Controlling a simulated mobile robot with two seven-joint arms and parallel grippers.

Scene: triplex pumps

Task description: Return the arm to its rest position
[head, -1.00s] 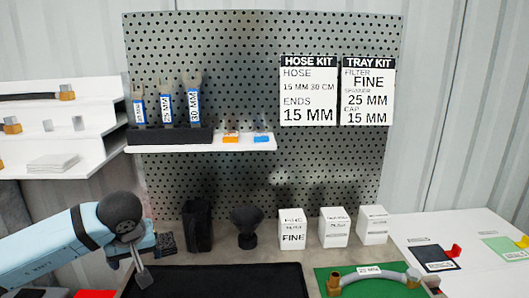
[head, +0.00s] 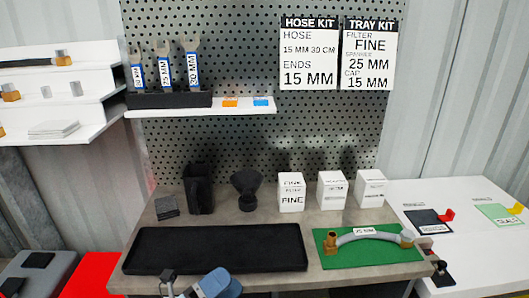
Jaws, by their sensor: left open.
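My left gripper (head: 172,288) is at the bottom edge of the head view, in front of the bench. Only a small part of it and light-blue arm pieces (head: 218,285) show; the rest of the arm is cut off by the frame. No object is visible in it. It is apart from the long black tray (head: 215,264) on the bench behind it. My right gripper is not in view.
On the bench (head: 330,218) stand a black holder (head: 199,190), a black funnel-shaped piece (head: 246,187) and three white boxes (head: 291,194). A green mat (head: 330,274) holds a grey hose (head: 368,234). Spanners (head: 164,70) stand on the shelf above. A red surface (head: 92,275) is at lower left.

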